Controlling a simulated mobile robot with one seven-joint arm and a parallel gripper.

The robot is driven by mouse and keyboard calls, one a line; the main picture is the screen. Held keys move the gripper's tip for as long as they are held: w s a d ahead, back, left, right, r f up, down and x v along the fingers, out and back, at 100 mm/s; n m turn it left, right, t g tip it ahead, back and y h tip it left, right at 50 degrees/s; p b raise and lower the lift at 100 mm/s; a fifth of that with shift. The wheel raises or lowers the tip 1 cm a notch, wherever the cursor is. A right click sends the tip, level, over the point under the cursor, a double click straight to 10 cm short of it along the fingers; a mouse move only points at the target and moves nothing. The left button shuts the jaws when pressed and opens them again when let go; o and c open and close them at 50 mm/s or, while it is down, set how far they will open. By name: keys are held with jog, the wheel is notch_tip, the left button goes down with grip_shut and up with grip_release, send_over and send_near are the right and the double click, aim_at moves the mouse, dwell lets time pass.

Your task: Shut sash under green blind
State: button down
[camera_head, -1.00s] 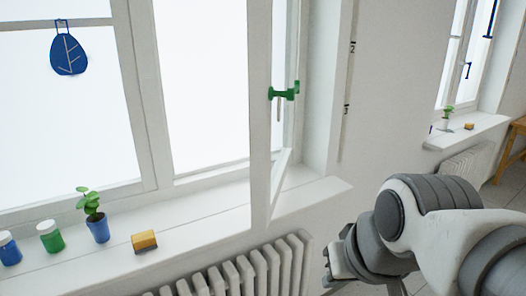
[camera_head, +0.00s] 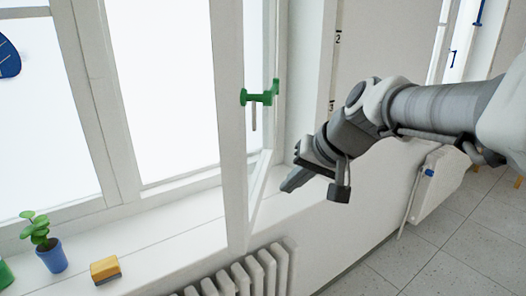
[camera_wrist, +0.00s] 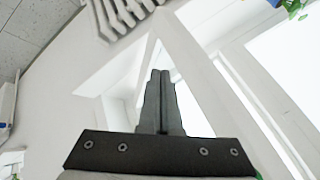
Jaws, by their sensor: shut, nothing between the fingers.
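The white window sash (camera_head: 231,150) stands open, swung into the room over the sill. It has a green handle (camera_head: 262,93) on its stile. No green blind shows in these frames. My gripper (camera_head: 287,184) is to the right of the sash and lower than the handle, above the sill's right end, and appears apart from the sash. In the wrist view my gripper (camera_wrist: 160,74) has its fingers together and empty, with white frame parts behind them.
A plant in a blue pot (camera_head: 50,253) and a yellow sponge-like block (camera_head: 105,270) stand on the sill (camera_head: 160,248). A radiator (camera_head: 245,277) is below, also in the wrist view (camera_wrist: 122,16). A second window is at the far right. Grey floor (camera_head: 430,245) is clear.

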aim_at(245, 205)
jog(key=shift+w+a+f+p, duration=0.15)
jog(key=shift+w+a+f, duration=0.6)
jog(key=shift+a+f, duration=0.45)
jog(key=shift+w+a+f+p, duration=0.1)
jog(key=shift+w+a+f, duration=0.65)
jog(key=shift+a+f, duration=0.4)
jog(key=shift+w+a+f+p, duration=0.15)
jog(key=shift+w+a+f, duration=0.6)
jog(key=shift+a+f, duration=0.4)
jog(key=shift+a+r, duration=0.15)
jog(key=shift+a, duration=0.1)
